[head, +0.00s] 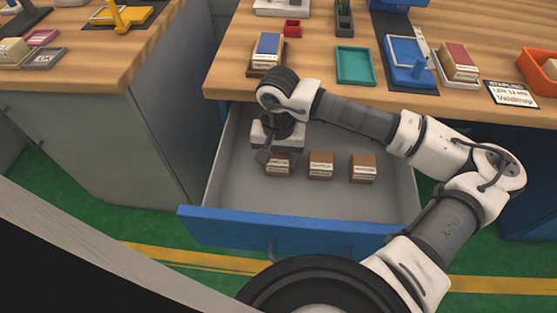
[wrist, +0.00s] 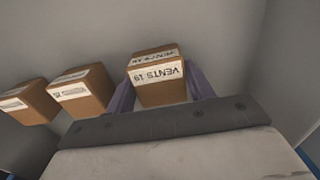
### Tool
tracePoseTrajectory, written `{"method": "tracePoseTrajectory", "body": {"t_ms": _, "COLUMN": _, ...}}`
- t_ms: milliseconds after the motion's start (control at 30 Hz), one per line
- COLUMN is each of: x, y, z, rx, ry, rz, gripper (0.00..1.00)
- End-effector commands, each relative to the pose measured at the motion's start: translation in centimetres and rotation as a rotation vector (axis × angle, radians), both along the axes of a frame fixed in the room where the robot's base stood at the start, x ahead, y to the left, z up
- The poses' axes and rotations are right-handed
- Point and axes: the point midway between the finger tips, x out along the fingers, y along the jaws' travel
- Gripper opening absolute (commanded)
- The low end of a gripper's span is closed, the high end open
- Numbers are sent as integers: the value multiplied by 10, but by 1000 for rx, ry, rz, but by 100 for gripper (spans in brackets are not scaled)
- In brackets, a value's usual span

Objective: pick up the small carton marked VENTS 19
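The small carton marked VENTS 19 (wrist: 160,82) is brown with a white label, and its lettering appears upside down in the wrist view. In the head view it is the leftmost carton (head: 278,166) in the open drawer, partly hidden by my gripper (head: 266,158). My gripper points down into the drawer. In the wrist view its two fingers (wrist: 161,92) stand apart, one on each side of the carton; contact is not clear.
Two similar cartons, a middle one (head: 320,166) and a right one (head: 363,168), stand in the grey drawer (head: 235,185) with a blue front. The wooden desktop (head: 330,95) overhangs the drawer's back. Free drawer floor lies in front of the cartons.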

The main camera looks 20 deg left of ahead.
Motion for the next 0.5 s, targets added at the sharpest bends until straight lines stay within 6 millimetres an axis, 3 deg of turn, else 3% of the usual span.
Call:
{"method": "tracePoseTrajectory", "body": {"t_ms": 33, "x": 0, "y": 0, "z": 0, "rx": 0, "ry": 0, "rz": 0, "gripper": 46}}
{"method": "tracePoseTrajectory", "body": {"t_ms": 200, "x": 0, "y": 0, "z": 0, "rx": 0, "ry": 0, "rz": 0, "gripper": 25}}
{"method": "tracePoseTrajectory", "body": {"t_ms": 500, "x": 0, "y": 0, "z": 3, "rx": 0, "ry": -1, "rz": 0, "gripper": 25}}
